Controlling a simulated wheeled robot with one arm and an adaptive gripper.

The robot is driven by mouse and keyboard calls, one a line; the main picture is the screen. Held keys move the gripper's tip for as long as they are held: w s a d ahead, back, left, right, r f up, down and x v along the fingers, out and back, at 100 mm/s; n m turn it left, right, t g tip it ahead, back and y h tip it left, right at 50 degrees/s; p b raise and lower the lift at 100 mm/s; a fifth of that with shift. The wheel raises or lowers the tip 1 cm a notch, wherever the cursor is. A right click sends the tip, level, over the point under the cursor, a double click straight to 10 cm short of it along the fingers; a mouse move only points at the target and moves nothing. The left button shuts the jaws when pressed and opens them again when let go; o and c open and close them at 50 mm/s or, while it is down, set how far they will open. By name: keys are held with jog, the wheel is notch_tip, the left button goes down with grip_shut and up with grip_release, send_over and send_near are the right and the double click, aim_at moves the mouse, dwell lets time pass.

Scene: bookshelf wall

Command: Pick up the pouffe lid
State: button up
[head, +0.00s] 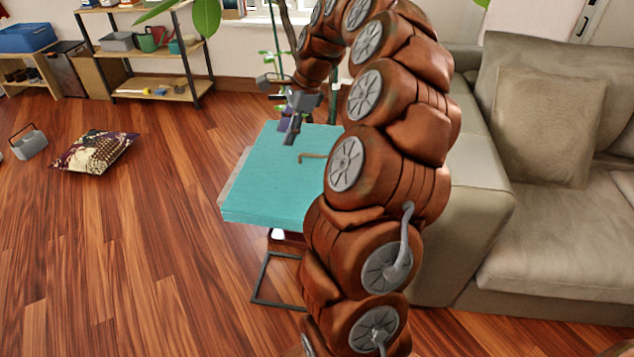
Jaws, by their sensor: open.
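The pouffe lid (262,187) is a flat teal square slab with a small brass-coloured handle (311,156) on top. It lies level beside the sofa, in the middle of the head view. My arm hides its right part. My gripper (289,120) is grey and open, with nothing seen between its fingers. It appears over the far part of the lid, behind the handle in the picture. I cannot tell the exact height of the fingers above the lid.
A beige sofa (545,225) with a cushion (547,125) stands at right. A dark metal frame (256,283) shows below the lid. A patterned pillow (95,152) and a grey basket (29,145) lie on the left floor. Shelves (153,88) line the back. The left front floor is clear.

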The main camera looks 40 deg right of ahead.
aim_at(316, 155)
jog(key=d+f+m, duration=0.2)
jog(key=d, duration=0.2)
jog(key=s+d+f+m+b, duration=0.1)
jog(key=d+f+m, duration=0.1)
jog(key=d, duration=0.2)
jog(key=s+d+f+m+b, duration=0.1)
jog(key=d+f+m, duration=0.1)
jog(key=d, duration=0.2)
jog(key=shift+f+t+h, duration=0.3)
jog(key=shift+f, duration=0.1)
jog(key=shift+w+f, duration=0.1)
jog(key=shift+f, duration=0.25)
jog(key=shift+a+b+x, duration=0.1)
jog(key=shift+b+x, duration=0.05)
jog(key=shift+x, duration=1.55)
jog(key=shift+a+b+x, duration=0.15)
jog(key=shift+x, duration=1.6)
jog(key=shift+r, duration=0.1)
grip_shut()
